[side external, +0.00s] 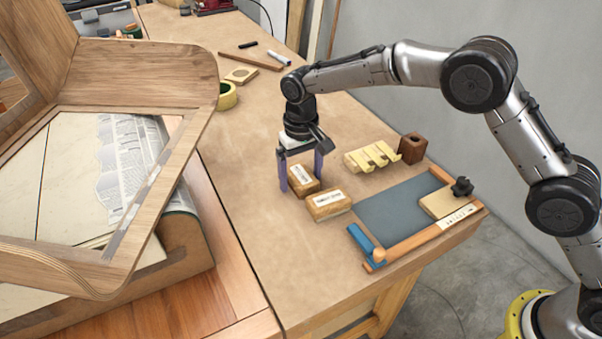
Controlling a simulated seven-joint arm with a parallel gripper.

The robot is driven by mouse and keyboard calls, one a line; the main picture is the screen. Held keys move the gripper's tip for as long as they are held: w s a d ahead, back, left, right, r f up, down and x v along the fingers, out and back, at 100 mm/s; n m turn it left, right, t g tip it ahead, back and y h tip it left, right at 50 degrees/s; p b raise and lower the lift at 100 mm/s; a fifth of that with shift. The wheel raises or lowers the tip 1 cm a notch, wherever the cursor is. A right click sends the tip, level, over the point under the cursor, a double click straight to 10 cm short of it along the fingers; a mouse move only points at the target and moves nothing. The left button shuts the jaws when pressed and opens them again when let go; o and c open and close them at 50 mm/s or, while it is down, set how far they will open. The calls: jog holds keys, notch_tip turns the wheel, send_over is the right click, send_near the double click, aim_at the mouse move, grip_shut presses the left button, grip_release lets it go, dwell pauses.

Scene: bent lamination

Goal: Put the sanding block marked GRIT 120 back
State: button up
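Two wooden sanding blocks with white labels lie close together on the workbench. The rear block (305,186) is between the fingers of my gripper (301,174), which points down with one purple finger on each side of it. The block seems to rest on the bench or just above it. I cannot tell whether the fingers press on it. The front block (329,208) lies just in front and to the right, outside the fingers. The printing on both labels is too small to read for certain, so I cannot tell which is GRIT 120.
A pale yellow slotted rack (371,157) and a dark wooden block (412,148) stand to the right. A grey board (392,215) with wooden edging, a blue tool (367,243) and a black knob is in front. Tape (227,96) lies behind. A large bent-wood form fills the left.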

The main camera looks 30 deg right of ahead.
aim_at(301, 174)
jog(key=shift+r, duration=0.15)
notch_tip(301, 174, up, 12)
dwell(0.7)
